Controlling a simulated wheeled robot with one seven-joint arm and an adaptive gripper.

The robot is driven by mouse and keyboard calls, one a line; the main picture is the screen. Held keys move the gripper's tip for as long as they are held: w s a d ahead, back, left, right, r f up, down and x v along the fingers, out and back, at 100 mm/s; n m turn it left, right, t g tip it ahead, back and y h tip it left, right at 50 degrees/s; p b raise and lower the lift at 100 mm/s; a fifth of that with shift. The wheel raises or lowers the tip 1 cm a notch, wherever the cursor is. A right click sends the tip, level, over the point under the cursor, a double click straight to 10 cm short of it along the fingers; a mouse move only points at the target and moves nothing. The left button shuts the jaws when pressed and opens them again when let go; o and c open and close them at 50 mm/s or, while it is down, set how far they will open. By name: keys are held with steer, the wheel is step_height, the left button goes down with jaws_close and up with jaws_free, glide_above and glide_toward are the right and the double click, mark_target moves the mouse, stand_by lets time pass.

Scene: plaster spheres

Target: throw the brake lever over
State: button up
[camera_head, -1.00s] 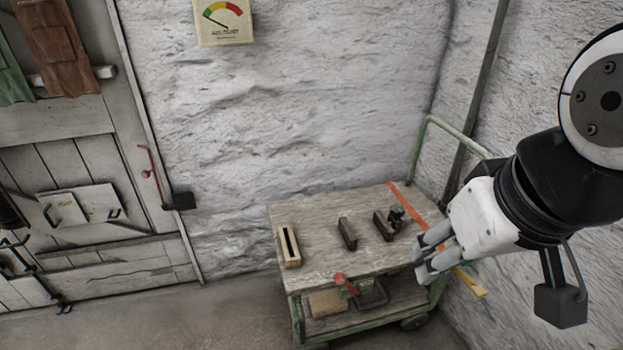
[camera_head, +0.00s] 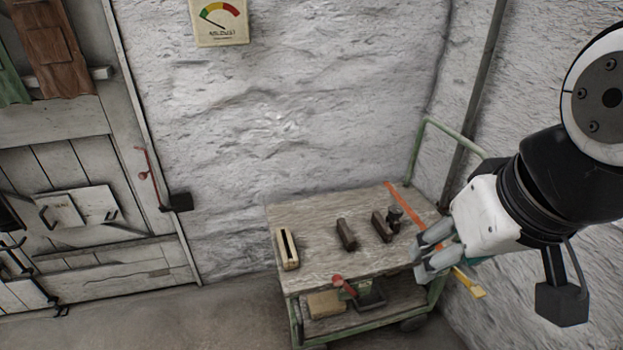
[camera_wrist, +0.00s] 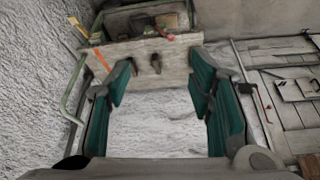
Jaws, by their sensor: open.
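A short lever with a red grip (camera_head: 338,281) sits at the front edge of a green-framed cart (camera_head: 300,305); I take it as the brake lever. It leans up to the left from a dark mount, and its lower end is hard to make out. Its red end also shows small at the top of the wrist view (camera_wrist: 170,37). My gripper (camera_head: 420,257) is open and empty, to the right of the lever and near the cart's right side. In the wrist view, the two green-padded fingers (camera_wrist: 160,78) stand wide apart with only wall and cart beyond.
The cart top holds a slotted block (camera_head: 287,249), two dark blocks (camera_head: 346,234) and a small dark knob-like item (camera_head: 395,217). A yellow-ended bar (camera_head: 470,284) juts out at right. A red rod (camera_head: 148,176) stands by the door. Floor left of the cart is clear.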

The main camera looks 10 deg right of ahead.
steer(key=w+a+f+m+g+b, duration=0.1)
steer(key=w+f+m+b, duration=0.3)
steer(key=w+f+b, duration=0.45)
steer(key=w+a+f+m+g+b, duration=0.15)
steer(key=w+f+m+b, duration=0.35)
steer(key=w, duration=0.6)
steer(key=m+g+b, duration=0.2)
steer(key=m+b, duration=0.5)
steer(key=b, duration=0.4)
glide_toward(337, 277)
step_height(337, 277, down, 10)
steer(key=b, duration=0.4)
steer(key=shift+w, duration=0.1)
steer(key=shift+c, duration=0.3)
steer(key=shift+d, duration=0.15)
jaws_close()
